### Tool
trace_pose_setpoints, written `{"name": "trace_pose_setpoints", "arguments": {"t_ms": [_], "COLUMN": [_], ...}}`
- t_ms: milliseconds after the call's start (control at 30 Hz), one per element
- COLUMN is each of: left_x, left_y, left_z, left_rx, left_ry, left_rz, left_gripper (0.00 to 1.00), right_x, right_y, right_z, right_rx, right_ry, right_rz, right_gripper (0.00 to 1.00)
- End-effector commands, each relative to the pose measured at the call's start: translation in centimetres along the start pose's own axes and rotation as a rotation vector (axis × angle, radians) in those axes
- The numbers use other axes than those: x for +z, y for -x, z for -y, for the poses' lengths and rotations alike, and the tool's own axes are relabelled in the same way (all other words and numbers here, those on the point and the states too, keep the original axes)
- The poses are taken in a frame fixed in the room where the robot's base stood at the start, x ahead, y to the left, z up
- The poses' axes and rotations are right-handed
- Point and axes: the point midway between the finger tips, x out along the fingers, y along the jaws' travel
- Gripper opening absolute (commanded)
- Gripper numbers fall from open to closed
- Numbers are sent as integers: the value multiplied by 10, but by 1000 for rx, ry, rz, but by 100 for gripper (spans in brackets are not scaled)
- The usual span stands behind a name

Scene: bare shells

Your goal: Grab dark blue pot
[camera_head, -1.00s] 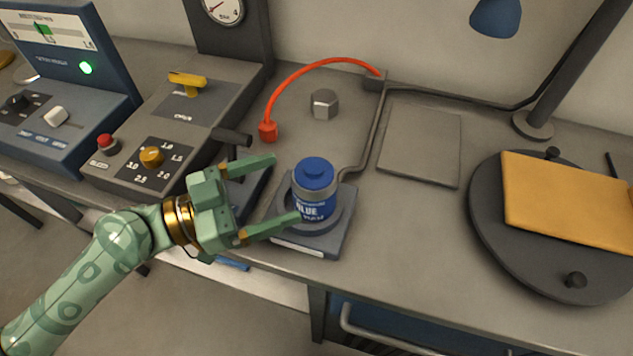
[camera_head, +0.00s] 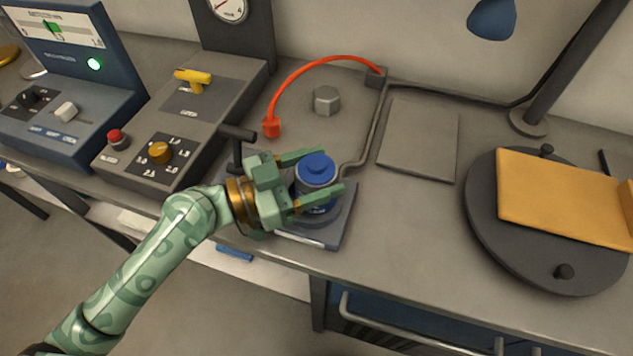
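The dark blue pot (camera_head: 317,169) is a small round jar with a blue lid and a grey band. It stands upright on a dark square stand (camera_head: 325,232) at the bench's front part. My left gripper (camera_head: 332,171) reaches in from the left with its green fingers open, one on the far side of the pot and one on the near side. The near finger hides part of the pot's label. I cannot tell whether either finger touches the pot. My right gripper is not in view.
A black lever (camera_head: 237,145) stands just left of the stand, close to my gripper. A red cable (camera_head: 318,62) and a hex nut (camera_head: 327,99) lie behind. A flat grey plate (camera_head: 420,140) and a round turntable (camera_head: 488,235) with a tan board (camera_head: 560,197) are to the right.

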Motion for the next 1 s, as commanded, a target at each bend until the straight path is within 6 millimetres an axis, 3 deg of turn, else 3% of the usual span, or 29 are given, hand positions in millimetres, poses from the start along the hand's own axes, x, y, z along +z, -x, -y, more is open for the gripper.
{"name": "trace_pose_setpoints", "arguments": {"t_ms": [367, 600, 833, 1000], "left_x": [-5, -41, -99, -114], "left_y": [0, 2, 37, 70], "left_z": [0, -2, -36, -68], "left_rx": [0, 1, 2, 3], "left_ry": [-3, -8, -8, -1], "left_rz": [-2, -3, -2, 3], "left_gripper": [30, 30, 30, 30], "right_x": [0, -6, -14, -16], "right_y": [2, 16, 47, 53], "right_z": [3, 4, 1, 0], "right_rx": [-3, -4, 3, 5], "right_ry": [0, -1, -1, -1], "right_rz": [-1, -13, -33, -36], "right_gripper": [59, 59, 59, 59]}}
